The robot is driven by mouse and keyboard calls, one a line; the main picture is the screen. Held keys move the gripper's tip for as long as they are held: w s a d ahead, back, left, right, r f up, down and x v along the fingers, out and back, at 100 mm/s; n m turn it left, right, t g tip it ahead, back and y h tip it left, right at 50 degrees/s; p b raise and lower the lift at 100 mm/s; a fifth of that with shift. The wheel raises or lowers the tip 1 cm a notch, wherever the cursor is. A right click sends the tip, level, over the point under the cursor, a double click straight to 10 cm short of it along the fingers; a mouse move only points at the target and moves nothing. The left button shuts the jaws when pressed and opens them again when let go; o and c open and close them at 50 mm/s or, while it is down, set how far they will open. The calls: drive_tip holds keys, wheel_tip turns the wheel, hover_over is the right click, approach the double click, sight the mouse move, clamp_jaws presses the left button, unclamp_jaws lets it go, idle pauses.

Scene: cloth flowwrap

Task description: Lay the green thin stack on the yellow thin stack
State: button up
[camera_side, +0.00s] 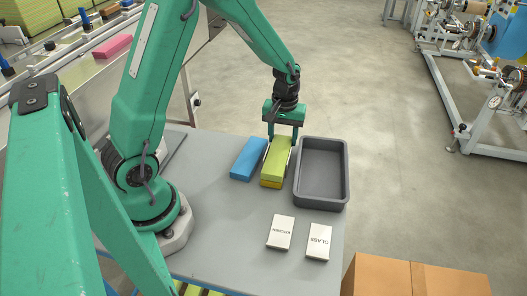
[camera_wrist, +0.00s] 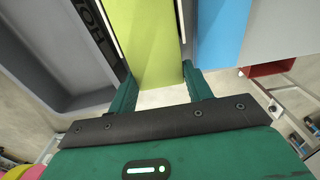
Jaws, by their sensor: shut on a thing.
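The green thin stack (camera_side: 277,155) lies flat between the fingers of my gripper (camera_side: 279,143), which is shut on its sides. It also shows in the wrist view (camera_wrist: 155,42), running away between the two fingers. The yellow thin stack (camera_side: 271,184) is directly below the green one. Only its near end shows, and the green stack covers the rest. The two look lined up, with no clear gap between them in the side view. The yellow stack cannot be made out in the wrist view.
A blue stack (camera_side: 248,158) lies close on the left, and a grey tray (camera_side: 343,190) stands close on the right, looking empty. Two white packs, the kitchen pack (camera_side: 281,232) and the glass pack (camera_side: 319,241), lie nearer the camera. The table (camera_side: 225,225) is clear at front left.

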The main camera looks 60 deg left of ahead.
drive_tip(key=shift+f, duration=0.1)
drive_tip(key=o, duration=0.9)
drive_tip(key=shift+o, duration=0.2)
wheel_tip(320, 180, up, 12)
drive_tip(key=shift+r, duration=0.2)
idle(0.4)
